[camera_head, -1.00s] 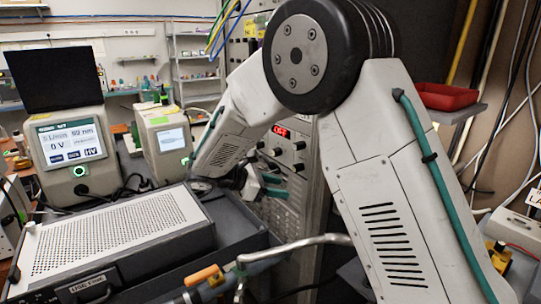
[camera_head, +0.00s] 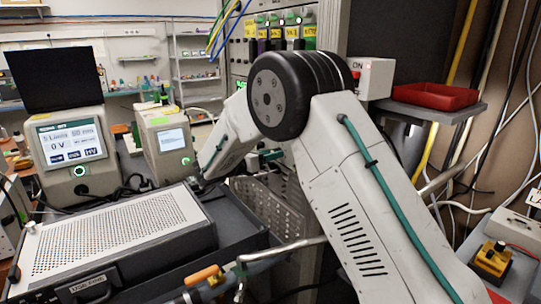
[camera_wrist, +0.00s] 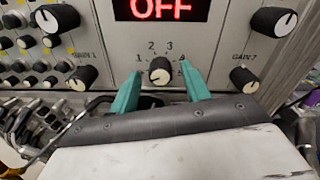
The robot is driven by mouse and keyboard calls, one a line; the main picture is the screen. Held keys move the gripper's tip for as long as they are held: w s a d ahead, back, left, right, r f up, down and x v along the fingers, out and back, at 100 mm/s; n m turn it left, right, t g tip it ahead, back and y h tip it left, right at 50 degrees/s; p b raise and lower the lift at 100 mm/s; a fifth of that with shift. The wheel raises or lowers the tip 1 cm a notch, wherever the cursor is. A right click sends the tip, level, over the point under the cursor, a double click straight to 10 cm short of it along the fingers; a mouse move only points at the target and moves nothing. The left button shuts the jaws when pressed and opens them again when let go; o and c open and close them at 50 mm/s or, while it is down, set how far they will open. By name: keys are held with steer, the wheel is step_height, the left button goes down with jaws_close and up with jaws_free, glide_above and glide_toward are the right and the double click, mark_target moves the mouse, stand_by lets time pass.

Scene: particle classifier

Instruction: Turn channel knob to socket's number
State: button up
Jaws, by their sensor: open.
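The channel knob (camera_wrist: 159,70) is a small round dark knob with a pale face, ringed by the printed numbers 1 to 5, in the wrist view. Its exact pointer direction is hard to tell. A red display (camera_wrist: 160,9) above it reads OFF. My gripper (camera_wrist: 160,76) is open, its teal fingers on the left and right of the knob, near the panel; contact cannot be told. In the head view my arm hides the knob. Coloured modules with green lights (camera_head: 283,32) show at the top of the rack; I cannot read a socket number surely.
A perforated metal box (camera_head: 110,238) stands at left. A red tray (camera_head: 434,96) is on a shelf at right.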

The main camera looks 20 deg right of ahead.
steer(key=shift+d, duration=0.1)
steer(key=c, duration=1)
